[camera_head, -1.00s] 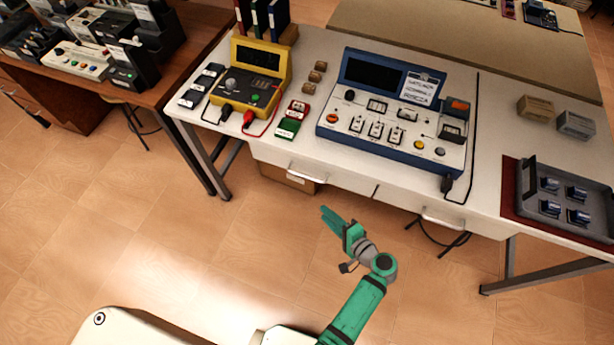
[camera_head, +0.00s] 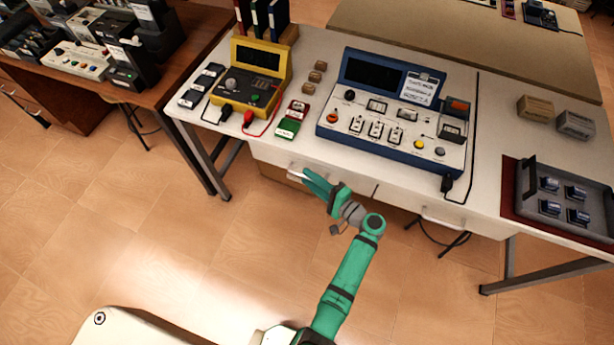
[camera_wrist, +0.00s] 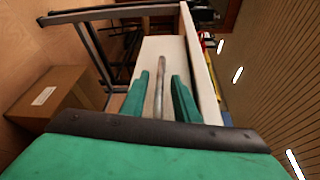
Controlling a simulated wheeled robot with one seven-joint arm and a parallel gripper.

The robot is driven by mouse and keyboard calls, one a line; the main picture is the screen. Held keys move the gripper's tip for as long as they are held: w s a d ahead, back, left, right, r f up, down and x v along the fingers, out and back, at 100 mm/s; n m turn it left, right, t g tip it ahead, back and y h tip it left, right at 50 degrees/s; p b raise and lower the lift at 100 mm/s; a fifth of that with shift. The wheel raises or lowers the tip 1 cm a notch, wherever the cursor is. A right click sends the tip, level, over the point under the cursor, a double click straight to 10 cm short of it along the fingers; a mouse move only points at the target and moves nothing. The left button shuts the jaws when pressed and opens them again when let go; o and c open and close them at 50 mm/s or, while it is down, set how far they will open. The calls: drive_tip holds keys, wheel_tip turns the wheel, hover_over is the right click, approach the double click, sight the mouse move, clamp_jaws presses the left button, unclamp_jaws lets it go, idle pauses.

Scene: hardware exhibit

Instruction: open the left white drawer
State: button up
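The left white drawer (camera_head: 272,158) is under the front edge of the white table, and its front looks closed. Its bar handle (camera_head: 294,175) is partly hidden by my fingers. My gripper (camera_head: 307,176) is at this handle. In the wrist view, my gripper (camera_wrist: 160,82) is open, with one green finger on each side of the handle (camera_wrist: 159,88). Gaps show between the bar and the fingers, so they do not appear closed on it. The white drawer front (camera_wrist: 162,48) is just ahead of the fingertips.
A second drawer handle (camera_head: 443,221) is to the right. A cardboard box (camera_wrist: 58,92) is on the floor under the table, beside dark metal table legs (camera_wrist: 90,50). A yellow meter (camera_head: 251,85) and a blue console (camera_head: 395,115) stand on the tabletop. The floor in front is clear.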

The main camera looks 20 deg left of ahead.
drive_tip(key=shift+x, duration=0.85)
clamp_jaws()
drive_tip(key=shift+s, duration=0.1)
